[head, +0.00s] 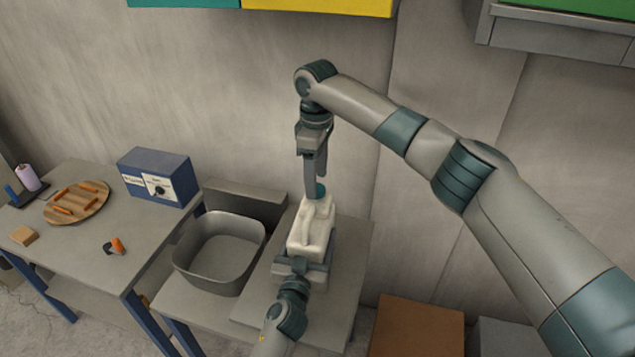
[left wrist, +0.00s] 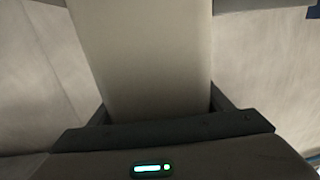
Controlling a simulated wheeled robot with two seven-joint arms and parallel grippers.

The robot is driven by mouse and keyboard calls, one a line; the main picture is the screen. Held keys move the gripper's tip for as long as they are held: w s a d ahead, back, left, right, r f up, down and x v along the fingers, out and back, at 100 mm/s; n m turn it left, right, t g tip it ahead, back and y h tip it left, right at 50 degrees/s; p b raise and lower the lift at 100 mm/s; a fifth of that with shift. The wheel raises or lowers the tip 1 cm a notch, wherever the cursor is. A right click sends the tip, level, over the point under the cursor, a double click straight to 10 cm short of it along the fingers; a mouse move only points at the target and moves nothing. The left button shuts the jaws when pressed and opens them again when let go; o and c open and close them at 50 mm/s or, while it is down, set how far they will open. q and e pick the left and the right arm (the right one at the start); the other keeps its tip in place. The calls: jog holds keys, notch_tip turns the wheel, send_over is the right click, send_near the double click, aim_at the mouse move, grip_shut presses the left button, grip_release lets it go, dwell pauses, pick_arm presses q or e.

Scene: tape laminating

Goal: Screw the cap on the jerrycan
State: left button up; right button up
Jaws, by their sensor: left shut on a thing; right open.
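The white jerrycan (head: 311,228) stands upright on the low grey table in the head view. My left gripper (head: 302,266) is shut on the jerrycan's lower body from the near side. In the left wrist view, the jerrycan's pale wall (left wrist: 150,60) fills the space between the fingers. My right gripper (head: 316,182) points straight down from above, its fingertips beside the cap. It is open, though the gap between its fingers is hard to see from this side.
A grey basin (head: 181,257) stands left of the jerrycan. The workbench (head: 75,240) further left holds a blue box (head: 140,165), a round wooden board (head: 88,196) with orange-handled tools, and a small orange-and-dark item (head: 117,245). A brown box (head: 420,325) stands at right.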

pick_arm(q)
jog(key=shift+s, duration=0.1)
pick_arm(e)
jog(key=shift+r, duration=2.6)
pick_arm(q)
jog(key=o, duration=2.2)
jog(key=shift+c, duration=0.2)
pick_arm(e)
jog(key=shift+d, duration=0.1)
notch_tip(320, 180, down, 4)
jog(key=b, duration=0.3)
jog(key=shift+b, duration=0.4)
pick_arm(q)
jog(key=v, duration=1.7)
jog(key=shift+s, duration=0.2)
jog(key=shift+a, duration=0.1)
jog(key=shift+s, duration=0.1)
pick_arm(e)
jog(key=shift+f, duration=0.15)
